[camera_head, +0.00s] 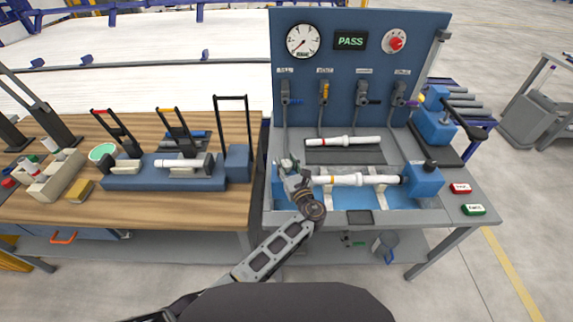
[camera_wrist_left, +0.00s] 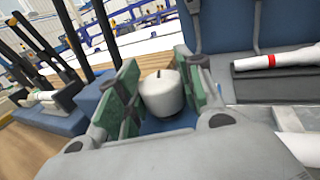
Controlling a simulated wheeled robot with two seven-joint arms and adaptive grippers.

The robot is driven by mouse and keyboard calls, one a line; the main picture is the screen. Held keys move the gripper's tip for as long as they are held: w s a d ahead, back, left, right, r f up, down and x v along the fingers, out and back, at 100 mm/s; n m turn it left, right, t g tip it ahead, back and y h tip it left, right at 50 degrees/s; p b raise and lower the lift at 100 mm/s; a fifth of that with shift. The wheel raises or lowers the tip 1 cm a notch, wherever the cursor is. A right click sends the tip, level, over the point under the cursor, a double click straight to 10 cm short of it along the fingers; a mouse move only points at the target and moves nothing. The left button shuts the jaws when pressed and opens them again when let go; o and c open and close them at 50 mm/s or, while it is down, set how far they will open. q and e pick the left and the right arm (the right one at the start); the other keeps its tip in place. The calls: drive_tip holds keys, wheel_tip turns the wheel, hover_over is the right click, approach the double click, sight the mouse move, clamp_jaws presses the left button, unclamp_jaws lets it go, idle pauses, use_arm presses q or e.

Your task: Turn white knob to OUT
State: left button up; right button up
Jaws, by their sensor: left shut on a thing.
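The white knob (camera_wrist_left: 162,92) stands between the two green finger pads of my left gripper (camera_wrist_left: 160,78) in the left wrist view. A short dark mark shows on the far side of its top. My left gripper (camera_head: 290,166) is shut on the knob, at the left end of the blue test fixture in the head view, where the gripper largely hides the knob. No OUT label can be read. My right gripper is not in view.
A white pipe with a yellow band (camera_head: 358,180) lies in the fixture right of my gripper. Another with a red band (camera_head: 342,141) lies behind it. The blue panel (camera_head: 350,90) rises behind, its display (camera_head: 351,41) reading PASS. A wooden bench (camera_head: 215,208) adjoins left.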

sight(286, 163)
use_arm(q)
drive_tip(key=o, duration=1)
drive_tip(key=shift+r, duration=5)
